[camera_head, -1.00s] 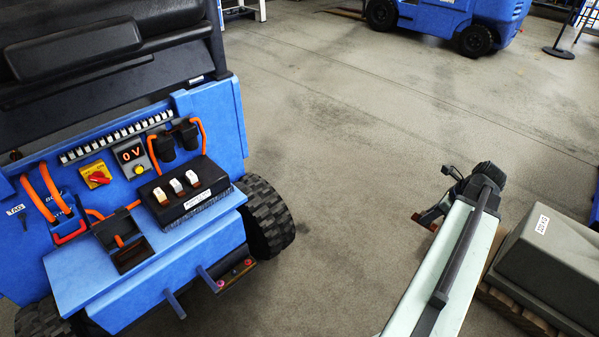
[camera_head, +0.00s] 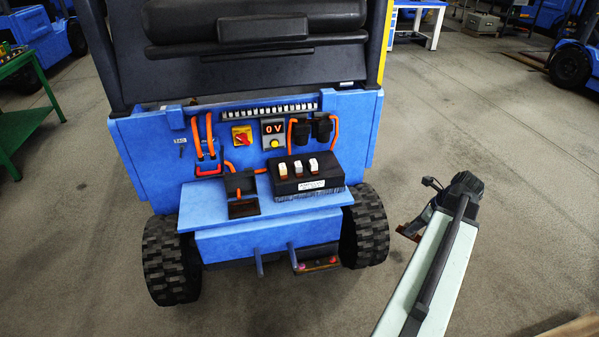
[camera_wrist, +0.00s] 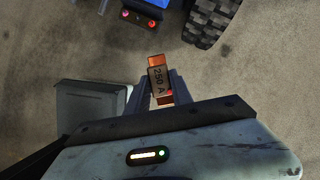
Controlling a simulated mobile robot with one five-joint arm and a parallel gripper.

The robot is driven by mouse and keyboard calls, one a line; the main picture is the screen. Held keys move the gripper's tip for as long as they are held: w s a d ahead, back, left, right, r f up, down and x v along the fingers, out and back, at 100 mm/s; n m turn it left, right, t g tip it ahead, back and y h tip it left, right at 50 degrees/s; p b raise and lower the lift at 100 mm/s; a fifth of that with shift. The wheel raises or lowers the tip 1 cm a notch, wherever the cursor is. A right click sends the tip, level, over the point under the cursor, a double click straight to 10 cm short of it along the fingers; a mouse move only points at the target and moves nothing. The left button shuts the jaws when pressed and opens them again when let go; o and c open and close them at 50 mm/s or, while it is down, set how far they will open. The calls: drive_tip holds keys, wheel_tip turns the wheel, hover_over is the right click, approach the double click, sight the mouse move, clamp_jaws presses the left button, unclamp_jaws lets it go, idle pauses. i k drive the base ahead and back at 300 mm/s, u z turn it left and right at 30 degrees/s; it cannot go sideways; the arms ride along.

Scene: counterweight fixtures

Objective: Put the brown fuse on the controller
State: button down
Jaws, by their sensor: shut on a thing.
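My gripper (camera_head: 408,232) hangs in the air to the right of the blue truck and is shut on a fuse. In the wrist view the fuse (camera_wrist: 158,78) is brown, with coppery ends and a "250 A" label, between the two jaws (camera_wrist: 158,98). In the head view the fuse (camera_head: 411,230) shows only as a small brown shape. A black box (camera_head: 306,184), which may be the controller, sits on the truck's blue ledge. It carries several small pale blocks, some brown below. To its left is a dark open holder (camera_head: 241,193); I cannot tell what lies inside.
The blue truck (camera_head: 245,248) has black tyres (camera_head: 170,260), orange cables, a red switch (camera_head: 242,136) and a "0 V" display (camera_head: 273,128). Two posts stick out below the ledge. A green table (camera_head: 20,75) stands far left. Floor right of the truck is clear.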

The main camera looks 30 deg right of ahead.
sight(328, 167)
drive_tip(key=u, duration=0.05)
drive_tip(key=i, duration=1.5)
drive_tip(key=z, duration=0.05)
